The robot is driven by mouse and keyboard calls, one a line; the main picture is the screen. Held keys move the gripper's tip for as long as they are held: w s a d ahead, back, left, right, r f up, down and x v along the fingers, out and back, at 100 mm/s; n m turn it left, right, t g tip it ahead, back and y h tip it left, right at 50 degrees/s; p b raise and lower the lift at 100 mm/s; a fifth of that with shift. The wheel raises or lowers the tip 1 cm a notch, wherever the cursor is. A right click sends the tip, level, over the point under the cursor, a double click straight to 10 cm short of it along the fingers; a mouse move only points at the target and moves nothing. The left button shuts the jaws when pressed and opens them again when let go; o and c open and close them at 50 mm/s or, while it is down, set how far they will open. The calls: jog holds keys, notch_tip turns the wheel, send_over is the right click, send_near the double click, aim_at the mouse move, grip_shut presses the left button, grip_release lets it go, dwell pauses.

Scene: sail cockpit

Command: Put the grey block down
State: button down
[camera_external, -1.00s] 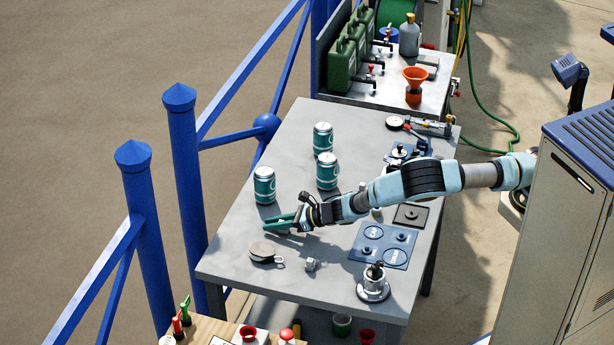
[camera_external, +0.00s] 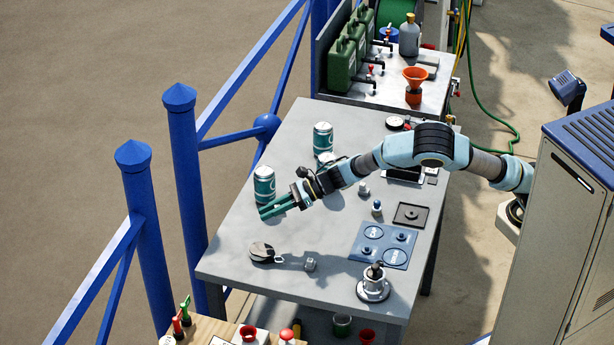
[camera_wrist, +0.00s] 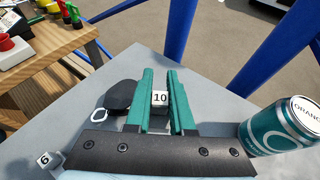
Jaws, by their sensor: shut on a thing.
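My gripper (camera_external: 272,208) has green fingers and is over the left part of the grey table, beside the front teal can. In the wrist view its fingers (camera_wrist: 160,80) are shut on the grey block (camera_wrist: 160,98), a small cube with a white face marked 10. The block is between the fingers and cannot be made out in the external view. The fingers look raised above the table (camera_external: 225,262), but the exact height is hard to tell.
A teal can (camera_external: 264,186) stands close behind the fingers; another (camera_external: 323,138) is farther back, and a third is mostly behind my arm. A dark pulley (camera_external: 262,251) and a cube marked 6 (camera_wrist: 45,159) lie toward the front. A blue mat (camera_external: 383,246) is to the right.

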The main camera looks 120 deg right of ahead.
jog(key=s+a+n+y+b, duration=0.2)
jog(key=a+n+y, duration=0.3)
jog(key=n+y, duration=0.1)
jog(key=n+g+y+b, duration=0.2)
jog(key=n+g+y, duration=0.2)
jog(key=n+y, duration=0.25)
send_over(318, 252)
jog(key=shift+m, duration=0.45)
notch_tip(318, 252, down, 9)
jog(key=shift+r+p, duration=0.15)
jog(key=shift+p, duration=1.05)
jog(key=c, duration=0.8)
grip_release()
